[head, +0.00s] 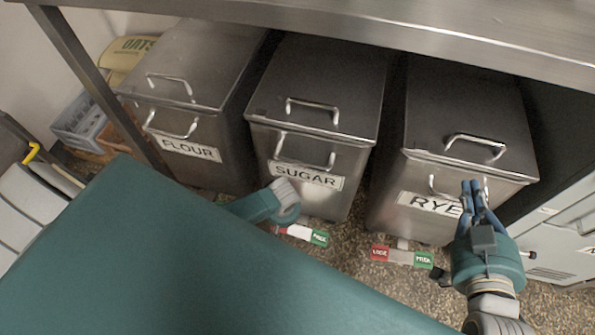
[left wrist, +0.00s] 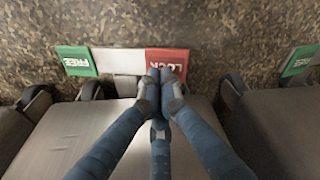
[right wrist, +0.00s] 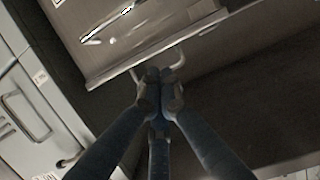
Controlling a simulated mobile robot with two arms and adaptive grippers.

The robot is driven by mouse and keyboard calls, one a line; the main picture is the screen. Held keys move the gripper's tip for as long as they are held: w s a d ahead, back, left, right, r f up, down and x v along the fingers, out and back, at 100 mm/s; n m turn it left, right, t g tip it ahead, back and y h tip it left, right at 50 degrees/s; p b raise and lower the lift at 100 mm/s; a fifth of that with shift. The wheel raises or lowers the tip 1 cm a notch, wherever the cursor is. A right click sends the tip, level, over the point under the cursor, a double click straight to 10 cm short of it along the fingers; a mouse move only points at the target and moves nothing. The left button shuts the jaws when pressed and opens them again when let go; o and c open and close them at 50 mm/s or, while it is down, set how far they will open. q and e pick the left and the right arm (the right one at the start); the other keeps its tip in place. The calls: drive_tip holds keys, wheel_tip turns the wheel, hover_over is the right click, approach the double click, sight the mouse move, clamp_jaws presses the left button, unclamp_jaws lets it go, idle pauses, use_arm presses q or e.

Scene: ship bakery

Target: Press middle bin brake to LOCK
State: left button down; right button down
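The middle bin (head: 312,130), labelled SUGAR, stands under the steel table. Its brake bar (head: 298,232) is at floor level in front, with a green FREE end (head: 320,238). In the left wrist view the bar shows a green FREE end (left wrist: 76,61) and a red LOCK end (left wrist: 167,62). My left gripper (left wrist: 160,76) has its fingers together, with the tips over the lower part of the LOCK end; contact and the bar's tilt cannot be told. In the head view my left arm hides its fingers. My right gripper (head: 472,186) is shut and empty in front of the RYE bin's handle.
The FLOUR bin (head: 190,105) stands on the left and the RYE bin (head: 465,120) on the right. The RYE bin's own brake bar (head: 402,256) lies at its foot. The table edge (head: 400,32) overhangs the bins. A light cabinet (head: 565,235) is at right.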

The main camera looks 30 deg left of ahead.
use_arm(q)
drive_tip(key=shift+f+b, duration=0.3)
drive_tip(key=shift+f, duration=0.1)
use_arm(e)
drive_tip(key=shift+w+a+r+t+y, duration=0.2)
drive_tip(key=shift+r+t, duration=0.15)
drive_tip(key=shift+r, duration=0.35)
drive_tip(key=shift+w+a+r+t+y, duration=0.15)
drive_tip(key=shift+r+t, duration=0.2)
drive_tip(key=shift+r, duration=0.3)
idle(0.5)
use_arm(q)
drive_tip(key=shift+f, duration=0.35)
use_arm(e)
drive_tip(key=shift+w+a+r+t, duration=0.1)
drive_tip(key=shift+r+t, duration=0.25)
drive_tip(key=shift+r, duration=0.4)
drive_tip(key=shift+w+a+r+t, duration=0.1)
drive_tip(key=shift+r+t, duration=0.25)
drive_tip(key=shift+r, duration=0.35)
